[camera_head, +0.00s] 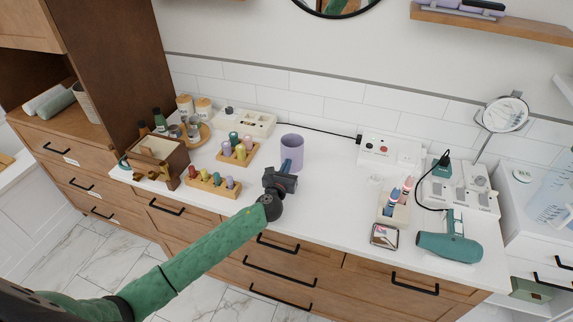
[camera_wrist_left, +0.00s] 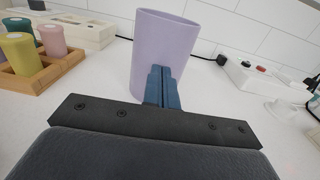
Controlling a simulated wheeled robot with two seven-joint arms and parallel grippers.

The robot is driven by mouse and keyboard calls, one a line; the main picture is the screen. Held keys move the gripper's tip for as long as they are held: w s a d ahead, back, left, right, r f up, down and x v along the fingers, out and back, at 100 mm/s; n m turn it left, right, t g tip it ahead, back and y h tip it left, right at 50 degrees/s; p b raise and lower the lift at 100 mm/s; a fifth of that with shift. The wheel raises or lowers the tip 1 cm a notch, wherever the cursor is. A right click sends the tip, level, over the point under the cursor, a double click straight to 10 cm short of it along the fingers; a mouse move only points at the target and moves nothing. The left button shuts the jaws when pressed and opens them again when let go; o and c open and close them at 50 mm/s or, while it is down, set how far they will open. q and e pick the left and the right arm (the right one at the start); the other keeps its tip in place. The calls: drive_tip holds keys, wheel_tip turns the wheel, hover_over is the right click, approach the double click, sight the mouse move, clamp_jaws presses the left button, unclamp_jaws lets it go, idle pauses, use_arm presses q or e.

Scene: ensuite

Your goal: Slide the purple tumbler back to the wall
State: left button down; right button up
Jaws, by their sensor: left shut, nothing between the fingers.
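The purple tumbler (camera_head: 292,148) stands upright on the white counter, with a gap of bare counter between it and the tiled wall (camera_head: 312,98). In the left wrist view the tumbler (camera_wrist_left: 160,48) is straight ahead, with my left gripper (camera_wrist_left: 164,72) in front of its lower side. My left gripper (camera_head: 286,168) is shut and empty, at the near side of the tumbler. Its fingers overlap the tumbler in view; whether they touch it I cannot tell. My right gripper is not in view.
Wooden holders with colored rollers (camera_head: 213,183) stand left of the tumbler, a white tray (camera_head: 248,121) behind-left. A black cable (camera_head: 318,130) runs along the wall to a white box (camera_head: 391,150). A teal hair dryer (camera_head: 449,244) lies at right.

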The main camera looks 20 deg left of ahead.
sight(295, 146)
use_arm(q)
drive_tip(key=shift+w, duration=0.1)
drive_tip(key=w+b, duration=0.1)
drive_tip(key=w, duration=0.6)
drive_tip(key=shift+w, duration=0.4)
drive_tip(key=w+b, duration=0.1)
drive_tip(key=w, duration=0.7)
drive_tip(key=shift+w+a+f+b, duration=0.1)
drive_tip(key=shift+w+a+b, duration=0.1)
drive_tip(key=shift+b, duration=0.2)
drive_tip(key=shift+w, duration=0.7)
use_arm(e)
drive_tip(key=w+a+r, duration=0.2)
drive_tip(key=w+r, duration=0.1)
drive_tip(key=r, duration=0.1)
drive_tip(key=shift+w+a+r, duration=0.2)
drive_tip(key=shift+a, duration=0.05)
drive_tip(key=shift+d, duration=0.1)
